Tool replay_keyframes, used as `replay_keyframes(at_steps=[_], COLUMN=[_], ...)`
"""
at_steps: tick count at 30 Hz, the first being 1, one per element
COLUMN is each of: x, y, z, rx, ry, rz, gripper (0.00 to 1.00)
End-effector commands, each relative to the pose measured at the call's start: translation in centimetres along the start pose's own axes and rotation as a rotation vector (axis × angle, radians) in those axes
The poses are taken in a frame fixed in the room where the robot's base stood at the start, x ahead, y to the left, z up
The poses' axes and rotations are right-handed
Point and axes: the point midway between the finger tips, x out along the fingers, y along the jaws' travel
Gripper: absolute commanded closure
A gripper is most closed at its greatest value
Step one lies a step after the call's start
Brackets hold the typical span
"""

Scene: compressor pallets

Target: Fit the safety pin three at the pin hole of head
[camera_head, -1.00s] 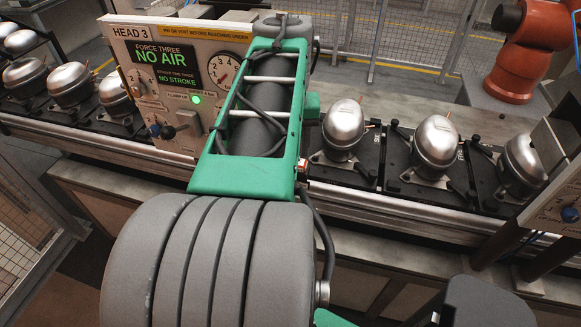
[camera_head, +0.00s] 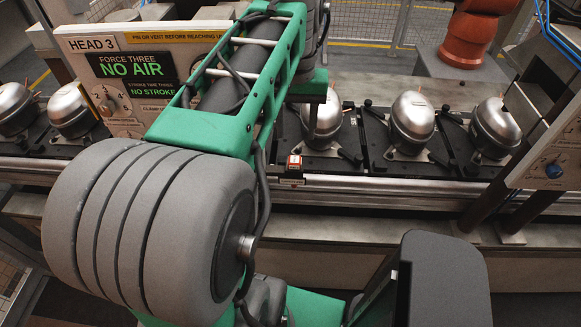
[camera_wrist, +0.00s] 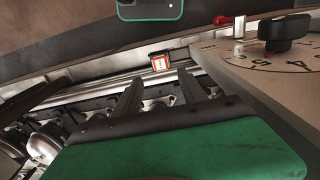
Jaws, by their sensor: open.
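The HEAD 3 panel (camera_head: 125,75) stands at the upper left in the head view; my arm hides its right part. Its screen reads "FORCE THREE NO AIR". The wrist view shows a dial plate (camera_wrist: 265,65) with a black knob close on the right. Beside the knob are a small red piece (camera_wrist: 224,21) and a pale upright part; I cannot tell whether the red piece is the safety pin. The pin hole cannot be made out. My gripper (camera_wrist: 160,84) is open and empty, its two dark fingers apart, pointing toward the conveyor rail. The head view does not show the fingers.
Several silver compressors (camera_head: 413,116) sit on black pallets along the conveyor. A small red-and-white block (camera_head: 294,162) is on the conveyor's front rail; it also shows beyond my fingertips in the wrist view (camera_wrist: 160,63). An orange robot (camera_head: 468,35) stands behind, and another panel (camera_head: 553,160) at right.

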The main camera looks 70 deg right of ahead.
Motion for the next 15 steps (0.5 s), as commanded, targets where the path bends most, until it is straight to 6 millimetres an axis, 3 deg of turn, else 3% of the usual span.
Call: replay_keyframes(at_steps=[7, 15], x=[1.7, 5.7], y=[-0.1, -0.2], z=[0.0, 0.0], rx=[-0.002, -0.005], ry=[-0.001, 0.000], rz=[0.000, 0.000], gripper=[0.51, 0.51])
